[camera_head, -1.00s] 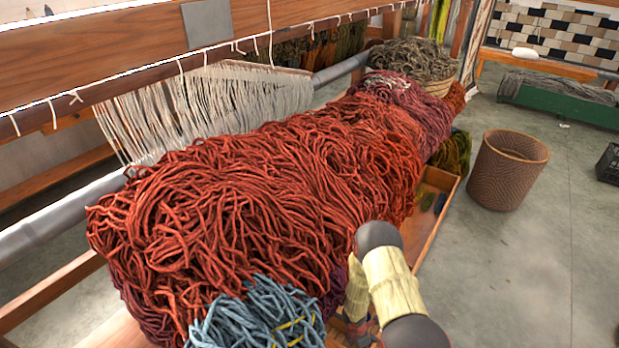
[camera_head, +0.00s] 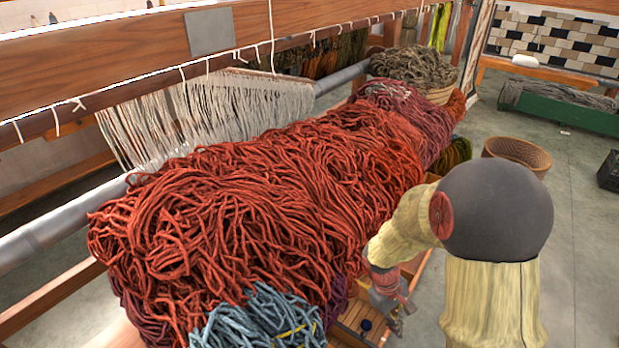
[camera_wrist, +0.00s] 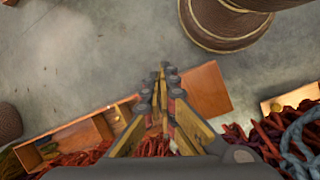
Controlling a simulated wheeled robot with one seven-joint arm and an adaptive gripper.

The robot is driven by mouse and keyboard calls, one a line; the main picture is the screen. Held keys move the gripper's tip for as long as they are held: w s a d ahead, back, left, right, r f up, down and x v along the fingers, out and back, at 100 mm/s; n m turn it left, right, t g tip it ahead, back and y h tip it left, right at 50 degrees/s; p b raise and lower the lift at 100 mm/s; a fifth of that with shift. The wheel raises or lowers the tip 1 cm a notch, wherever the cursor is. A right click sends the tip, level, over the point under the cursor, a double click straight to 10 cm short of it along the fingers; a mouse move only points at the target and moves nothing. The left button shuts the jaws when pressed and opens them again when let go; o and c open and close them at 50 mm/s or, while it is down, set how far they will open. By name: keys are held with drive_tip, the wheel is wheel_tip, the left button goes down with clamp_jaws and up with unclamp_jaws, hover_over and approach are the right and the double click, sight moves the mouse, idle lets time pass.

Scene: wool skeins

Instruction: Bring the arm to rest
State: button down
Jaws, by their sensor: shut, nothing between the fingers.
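My gripper (camera_head: 398,318) hangs low at the right of the big red wool heap (camera_head: 270,190), at the end of my cream-sleeved arm. In the wrist view my gripper (camera_wrist: 162,78) shows its two fingers brought together with nothing between them. Grey floor and a wooden board lie behind the fingertips in that view. My dark round arm joint covers part of the floor and of the woven basket in the head view. Whether the gripper touches any wool cannot be told.
Blue skeins (camera_head: 262,318) lie at the heap's front. A wooden tray (camera_wrist: 105,128) is below the gripper. The woven basket (camera_head: 516,151) stands on the floor behind my arm. A green trough (camera_head: 565,110) is farther back. Open floor (camera_head: 580,240) lies to the right.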

drive_tip(key=s+a+r+m+t+y, duration=0.1)
drive_tip(key=s+r, duration=0.3)
drive_tip(key=r, duration=0.6)
drive_tip(key=s+a+r+m+t+y, duration=0.1)
drive_tip(key=s+a+r+m+t, duration=0.1)
drive_tip(key=r, duration=0.8)
drive_tip(key=s+a+r+m+t+y, duration=0.1)
drive_tip(key=s+a+r+m+t, duration=0.1)
drive_tip(key=s+r, duration=0.6)
wheel_tip(320, 180, up, 2)
drive_tip(key=m+t, duration=0.1)
drive_tip(key=t, duration=0.1)
drive_tip(key=shift+s+r+t, duration=0.15)
drive_tip(key=shift+r+t, duration=0.05)
drive_tip(key=shift+t, duration=0.2)
